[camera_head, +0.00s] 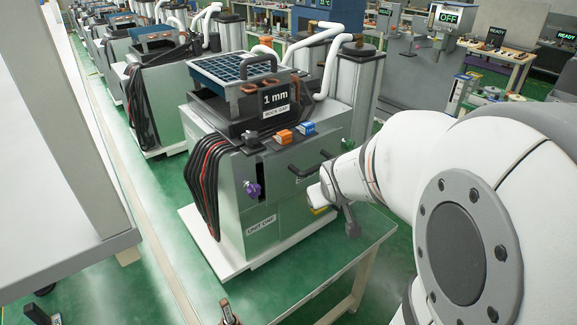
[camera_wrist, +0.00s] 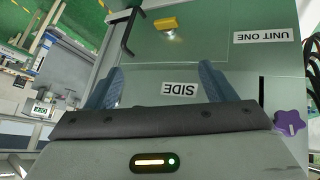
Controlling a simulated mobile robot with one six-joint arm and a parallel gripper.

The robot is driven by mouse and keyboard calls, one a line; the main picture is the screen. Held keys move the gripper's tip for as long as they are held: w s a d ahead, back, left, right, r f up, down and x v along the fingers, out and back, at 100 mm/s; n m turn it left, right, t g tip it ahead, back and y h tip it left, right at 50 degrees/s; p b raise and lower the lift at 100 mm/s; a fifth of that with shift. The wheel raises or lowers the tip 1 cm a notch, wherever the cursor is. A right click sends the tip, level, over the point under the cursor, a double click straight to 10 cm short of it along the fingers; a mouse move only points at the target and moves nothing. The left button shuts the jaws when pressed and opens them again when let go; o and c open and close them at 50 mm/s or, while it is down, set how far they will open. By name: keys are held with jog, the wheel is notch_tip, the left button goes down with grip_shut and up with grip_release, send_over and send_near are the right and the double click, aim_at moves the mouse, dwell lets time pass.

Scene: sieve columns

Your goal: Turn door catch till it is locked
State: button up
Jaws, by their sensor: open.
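The machine marked UNIT ONE (camera_head: 275,215) stands on a white base, its side panel facing my arm. On that panel is a small yellow piece (camera_head: 318,210), which may be the door catch; it is partly hidden by my gripper in the head view. The wrist view, turned upside down, shows the yellow piece (camera_wrist: 165,23) clearly beyond the fingertips, lying crosswise. My gripper (camera_wrist: 160,72) is open, its two blue fingers apart with nothing between them. A SIDE label shows between the fingers. Whether the fingers touch the panel cannot be told.
A purple knob (camera_head: 253,188) sits on the machine's front, with black cables beside it. A sieve tray marked 1 mm (camera_head: 240,85) sits on top. A table edge (camera_head: 345,270) lies below my arm.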

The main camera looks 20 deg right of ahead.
jog(key=w+d+f+n+t+y+b, duration=0.1)
jog(key=w+d+f+n+t+b, duration=0.15)
jog(key=w+d+f, duration=0.55)
notch_tip(320, 180, down, 9)
jog(key=s+t+y+b, duration=0.1)
jog(key=s+t+y, duration=0.2)
jog(key=t+y, duration=0.3)
jog(key=w+a+f+y+p, duration=0.1)
jog(key=w+a, duration=0.2)
jog(key=w, duration=0.4)
jog(key=shift+a+n+g, duration=0.25)
jog(key=shift+n+g, duration=0.1)
jog(key=shift+g, duration=0.1)
jog(key=shift+w+f, duration=0.1)
jog(key=shift+c, duration=0.5)
jog(key=c, duration=1)
jog(key=o, duration=1.1)
